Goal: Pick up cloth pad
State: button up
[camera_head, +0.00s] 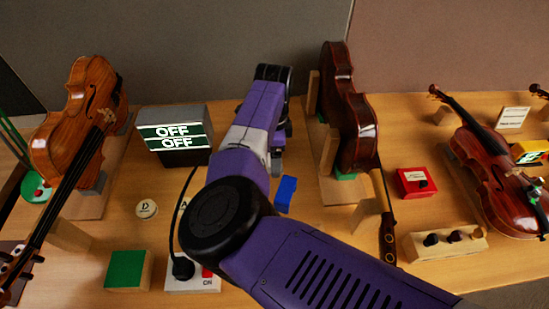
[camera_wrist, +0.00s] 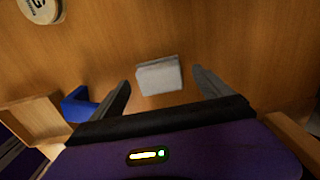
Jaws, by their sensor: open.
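The cloth pad is most likely the small light-grey block (camera_wrist: 159,75) lying on the wooden bench in the wrist view. My gripper (camera_wrist: 161,77) is open, with one dark finger to the left of the pad and one to the right. The pad lies ahead, between the fingertips in the picture, with a gap on each side. I see no contact, and the height above the bench is hard to tell. In the head view my arm hides the pad.
A blue block (camera_wrist: 78,104) and a wooden tray-like piece (camera_wrist: 30,118) lie left of my gripper. A round labelled disc (camera_wrist: 41,9) is at upper left. In the head view, a dark violin (camera_head: 345,110) on a stand is close right of my arm; an OFF display (camera_head: 174,133) stands left.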

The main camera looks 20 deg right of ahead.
jog(key=shift+f, duration=0.9)
jog(key=c, duration=1.4)
jog(key=shift+r, duration=0.2)
jog(key=shift+c, duration=0.2)
notch_tip(320, 180, up, 20)
jog(key=b, duration=0.2)
jog(key=shift+f, duration=0.15)
